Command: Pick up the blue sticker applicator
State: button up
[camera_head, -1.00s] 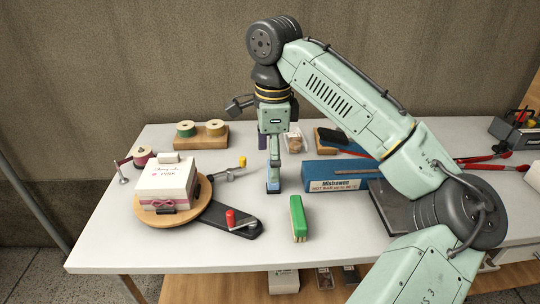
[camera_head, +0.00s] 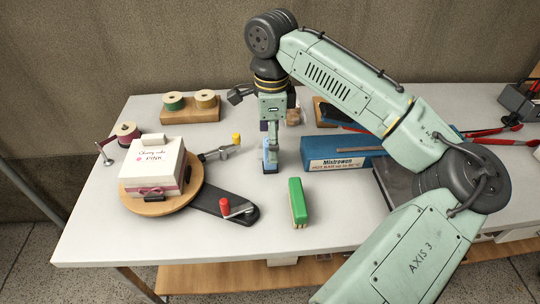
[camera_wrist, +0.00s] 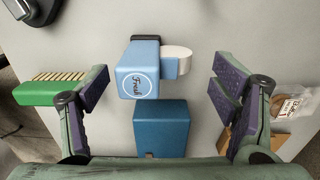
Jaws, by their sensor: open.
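The blue sticker applicator (camera_wrist: 139,70) is a light blue block with a round "Fresh" label and a white roll at its side. It stands on the table in the head view (camera_head: 270,158), directly below my gripper (camera_head: 271,135). In the wrist view my gripper (camera_wrist: 160,92) is open, with its purple pads spread wide. The applicator shows between and beyond the pads, nearer the left one, and no contact is visible. In the head view my gripper partly hides its upper part.
A blue box (camera_head: 335,159) is close right of the applicator; its end shows in the wrist view (camera_wrist: 160,128). A green brush (camera_head: 298,202) lies in front. A turntable (camera_head: 190,190) with a white cake box (camera_head: 152,172) stands left. A bagged item (camera_wrist: 290,105) is behind.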

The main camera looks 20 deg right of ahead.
jog(key=shift+a+f, duration=0.2)
jog(key=shift+f, duration=1.65)
jog(key=shift+c, duration=0.6)
jog(key=c, duration=1.2)
